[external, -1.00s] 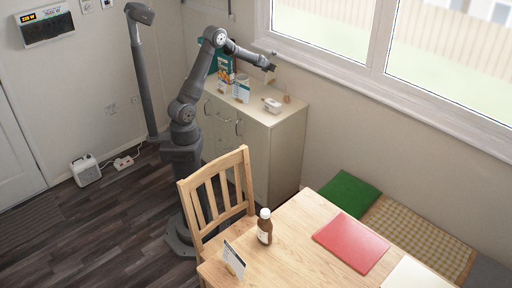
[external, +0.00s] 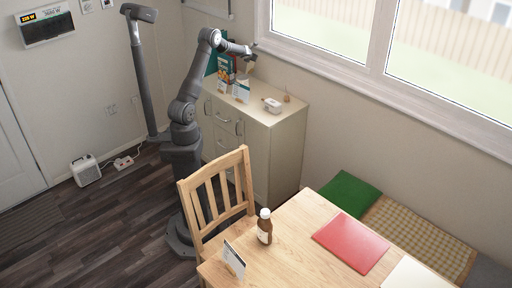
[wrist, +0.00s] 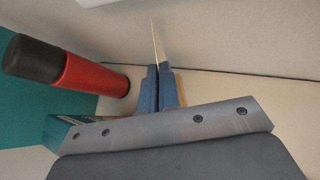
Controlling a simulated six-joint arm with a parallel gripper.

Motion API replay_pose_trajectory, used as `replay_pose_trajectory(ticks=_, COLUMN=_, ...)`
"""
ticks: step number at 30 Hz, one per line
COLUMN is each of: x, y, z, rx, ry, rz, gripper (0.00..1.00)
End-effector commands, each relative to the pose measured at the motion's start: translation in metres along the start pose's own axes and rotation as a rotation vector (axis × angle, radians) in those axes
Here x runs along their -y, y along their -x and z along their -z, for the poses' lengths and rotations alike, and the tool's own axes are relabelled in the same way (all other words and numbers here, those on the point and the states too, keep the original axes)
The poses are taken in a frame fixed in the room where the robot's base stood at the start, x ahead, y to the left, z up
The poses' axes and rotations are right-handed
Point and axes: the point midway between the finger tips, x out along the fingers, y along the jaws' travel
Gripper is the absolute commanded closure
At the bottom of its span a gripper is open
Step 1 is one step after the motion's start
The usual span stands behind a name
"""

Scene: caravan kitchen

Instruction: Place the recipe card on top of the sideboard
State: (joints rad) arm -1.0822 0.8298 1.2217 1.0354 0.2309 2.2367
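My gripper (external: 250,52) is above the back part of the sideboard (external: 283,114). In the wrist view its blue fingers (wrist: 158,82) are close together on a thin pale card (wrist: 156,40), seen edge-on, which I take for the recipe card. In the external view a small pale piece of it shows just under the fingertips, above the sideboard top. Whether its lower edge touches the top cannot be told. Its face is hidden.
On the sideboard stand an orange-and-white box (external: 225,68), a standing card (external: 241,90) and a small white container (external: 272,105).

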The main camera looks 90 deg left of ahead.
Motion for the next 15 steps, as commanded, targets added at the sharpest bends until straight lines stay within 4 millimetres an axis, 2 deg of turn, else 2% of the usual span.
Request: replay_pose_trajectory(ticks=15, x=0.011, y=-0.028, z=0.041, rx=-0.002, ry=-0.003, rz=0.000, gripper=1.00)
